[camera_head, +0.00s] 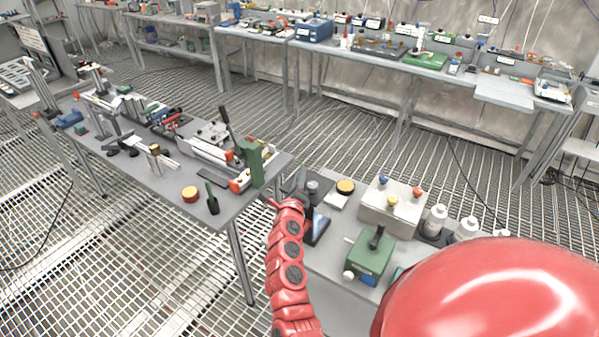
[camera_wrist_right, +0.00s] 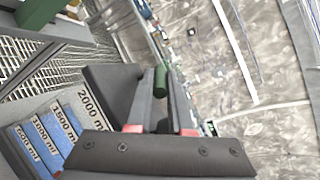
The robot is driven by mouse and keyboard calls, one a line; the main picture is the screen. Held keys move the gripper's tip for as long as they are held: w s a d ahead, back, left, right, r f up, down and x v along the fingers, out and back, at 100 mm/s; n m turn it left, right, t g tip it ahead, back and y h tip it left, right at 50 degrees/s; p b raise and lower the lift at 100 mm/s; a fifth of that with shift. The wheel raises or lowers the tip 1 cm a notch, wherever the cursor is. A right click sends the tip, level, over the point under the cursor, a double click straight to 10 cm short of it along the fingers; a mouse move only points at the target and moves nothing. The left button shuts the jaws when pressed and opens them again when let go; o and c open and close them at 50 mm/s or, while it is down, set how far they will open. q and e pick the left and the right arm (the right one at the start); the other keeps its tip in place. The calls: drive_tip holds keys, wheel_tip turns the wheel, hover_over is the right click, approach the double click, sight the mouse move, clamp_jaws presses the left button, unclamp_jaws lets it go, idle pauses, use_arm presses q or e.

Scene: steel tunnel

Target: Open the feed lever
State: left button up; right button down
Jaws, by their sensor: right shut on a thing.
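My right gripper (camera_head: 302,182) is at the left end of the near right table, small and partly hidden by my red arm. In the right wrist view its jaws (camera_wrist_right: 161,130) are shut on a dark handle with a green rounded end (camera_wrist_right: 160,80), which looks like the feed lever; the pads hide part of it. Beside it is a grey panel with blue bands (camera_wrist_right: 45,137) and volume marks up to 2000 ml. It seems to be the blue-faced thing (camera_head: 317,230) just below the gripper in the head view. My left gripper is not in view.
A green box with a black lever (camera_head: 370,250), a pale box with coloured knobs (camera_head: 392,205) and white bottles (camera_head: 434,220) stand to the right. The left table (camera_head: 165,185) carries several fixtures and a green block (camera_head: 250,162). Grated floor lies between the tables.

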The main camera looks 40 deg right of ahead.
drive_tip(key=c, duration=1.1)
unclamp_jaws()
drive_tip(key=b+v, duration=0.3)
drive_tip(key=v, duration=1.4)
drive_tip(key=shift+s+b, duration=0.2)
drive_tip(key=shift+b, duration=0.1)
drive_tip(key=shift+a+r, duration=0.1)
drive_tip(key=shift+a, duration=0.05)
